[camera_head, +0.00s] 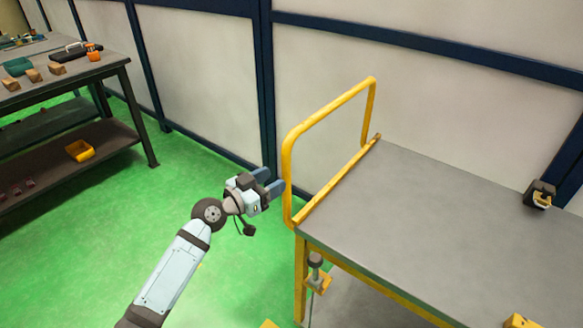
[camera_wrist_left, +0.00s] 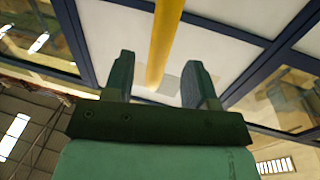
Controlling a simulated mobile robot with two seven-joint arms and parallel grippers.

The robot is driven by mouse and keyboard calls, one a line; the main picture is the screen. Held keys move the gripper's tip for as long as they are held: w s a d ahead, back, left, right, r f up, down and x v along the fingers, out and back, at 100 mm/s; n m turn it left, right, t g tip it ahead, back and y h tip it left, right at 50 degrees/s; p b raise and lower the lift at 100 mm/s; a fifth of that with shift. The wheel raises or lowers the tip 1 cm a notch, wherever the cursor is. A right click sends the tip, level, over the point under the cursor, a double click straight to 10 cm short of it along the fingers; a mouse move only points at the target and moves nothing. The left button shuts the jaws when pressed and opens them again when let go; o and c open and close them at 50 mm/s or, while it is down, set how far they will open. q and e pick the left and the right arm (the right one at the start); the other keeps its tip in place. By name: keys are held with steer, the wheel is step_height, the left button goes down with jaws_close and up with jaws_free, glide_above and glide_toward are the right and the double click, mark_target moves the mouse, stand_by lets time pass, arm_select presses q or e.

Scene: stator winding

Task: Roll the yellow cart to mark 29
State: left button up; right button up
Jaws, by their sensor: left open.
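The yellow cart has a grey top (camera_head: 430,220) and a tall yellow push handle (camera_head: 290,150) at its left end. My left gripper (camera_head: 272,184) is open just left of the handle's near upright, fingers pointing toward it. In the left wrist view the gripper (camera_wrist_left: 160,80) is open, and a yellow bar (camera_wrist_left: 163,45) shows between and beyond its fingers. I cannot tell whether the fingers touch the bar. My right gripper is not in view. No floor mark with a number is visible.
A dark workbench (camera_head: 75,75) with blocks and tools stands at the left, a yellow bin (camera_head: 80,151) on its lower shelf. A white panel wall with blue frames (camera_head: 200,60) runs behind the cart. Green floor (camera_head: 110,240) is clear between bench and cart. A black clamp (camera_head: 540,193) sits on the cart's edge.

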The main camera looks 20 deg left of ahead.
arm_select(q)
steer(key=x, duration=0.7)
steer(key=shift+w, duration=0.1)
jaws_close()
